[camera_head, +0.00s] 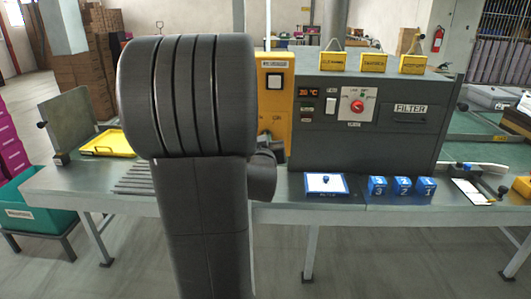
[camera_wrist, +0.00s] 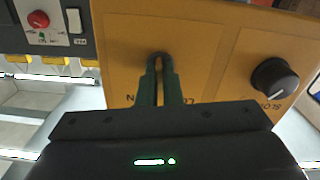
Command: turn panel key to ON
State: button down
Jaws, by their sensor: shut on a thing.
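The yellow panel (camera_wrist: 205,60) fills much of the wrist view, upside down; in the head view it stands on the bench (camera_head: 282,62), partly behind my arm. My gripper (camera_wrist: 160,66) is against the panel face, its two green fingers shut on the small dark panel key (camera_wrist: 160,54). Only the key's top shows between the fingertips; its exact angle is hard to tell. Part of the lettering beside it, an "N" and "LO", shows past the fingers. The key and gripper are hidden behind my arm in the head view.
A black knob (camera_wrist: 275,79) sits on the same panel to the right in the wrist view. The grey machine (camera_head: 385,125) with a red dial (camera_head: 357,105) adjoins the panel. A blue-edged tray (camera_head: 326,184) and several blue blocks (camera_head: 401,186) lie on the bench in front.

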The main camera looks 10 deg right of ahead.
jog(key=shift+f+m+b, duration=0.1)
jog(key=shift+m+b, duration=4.1)
jog(key=shift+m, duration=0.2)
jog(key=c, duration=1.6)
grip_release()
jog(key=shift+s, duration=0.1)
jog(key=p+v, duration=0.2)
jog(key=v, duration=1.1)
jog(key=shift+s+a, duration=0.15)
jog(key=shift+s, duration=0.15)
